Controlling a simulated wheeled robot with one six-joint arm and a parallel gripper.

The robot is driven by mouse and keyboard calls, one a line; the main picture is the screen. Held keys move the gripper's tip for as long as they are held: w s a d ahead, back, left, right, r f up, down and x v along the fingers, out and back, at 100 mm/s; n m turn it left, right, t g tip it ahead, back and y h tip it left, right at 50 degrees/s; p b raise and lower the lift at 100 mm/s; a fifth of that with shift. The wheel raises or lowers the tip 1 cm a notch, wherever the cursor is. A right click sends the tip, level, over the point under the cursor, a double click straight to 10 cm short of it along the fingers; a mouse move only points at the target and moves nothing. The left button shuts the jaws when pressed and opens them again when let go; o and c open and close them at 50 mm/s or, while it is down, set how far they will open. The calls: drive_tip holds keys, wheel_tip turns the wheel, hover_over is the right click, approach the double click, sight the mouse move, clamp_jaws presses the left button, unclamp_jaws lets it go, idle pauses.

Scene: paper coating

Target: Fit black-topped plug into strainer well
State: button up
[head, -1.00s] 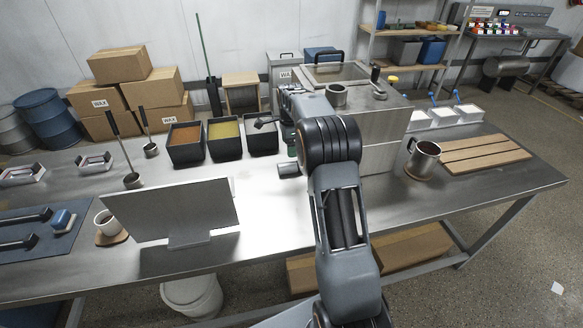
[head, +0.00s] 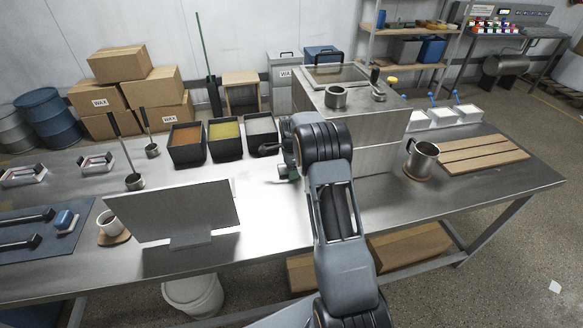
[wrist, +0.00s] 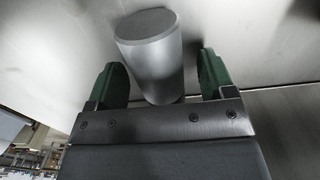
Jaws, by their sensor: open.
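A grey cylinder (wrist: 153,62) with a darker flat top stands on bare metal in the wrist view; it looks like the plug, though its top reads dark grey. My gripper (wrist: 163,66) is open, with one green finger on each side of the cylinder and gaps showing. In the head view my gripper (head: 286,172) is low over the table, left of the steel tank, and my arm hides the cylinder. An open metal cup (head: 336,98) sits on the tank top; I cannot tell whether it is the strainer well.
The steel tank (head: 377,128) stands right of my gripper. Several black wax bins (head: 225,150) are behind it to the left. An upright metal plate (head: 174,212) stands at front left, and a metal jug (head: 422,160) at right. Table between plate and arm is clear.

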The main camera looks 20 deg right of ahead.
drive_tip(key=shift+c, duration=0.3)
drive_tip(key=c, duration=1)
drive_tip(key=shift+c, duration=0.2)
drive_tip(key=shift+r, duration=0.1)
drive_tip(key=shift+r, duration=0.15)
drive_tip(key=r, duration=0.3)
drive_tip(key=shift+s+a+r+b, duration=0.1)
drive_tip(key=shift+s+a+b, duration=0.1)
drive_tip(key=shift+b, duration=0.1)
drive_tip(key=s+a+r+b, duration=0.1)
drive_tip(key=s+a+r, duration=0.2)
drive_tip(key=s, duration=0.3)
drive_tip(key=s+a+r+b, duration=0.1)
drive_tip(key=s+a+r, duration=0.2)
drive_tip(key=s+r, duration=0.2)
drive_tip(key=shift+s+a+r+b, duration=0.3)
drive_tip(key=shift+s+r+b, duration=0.1)
drive_tip(key=shift+r, duration=0.2)
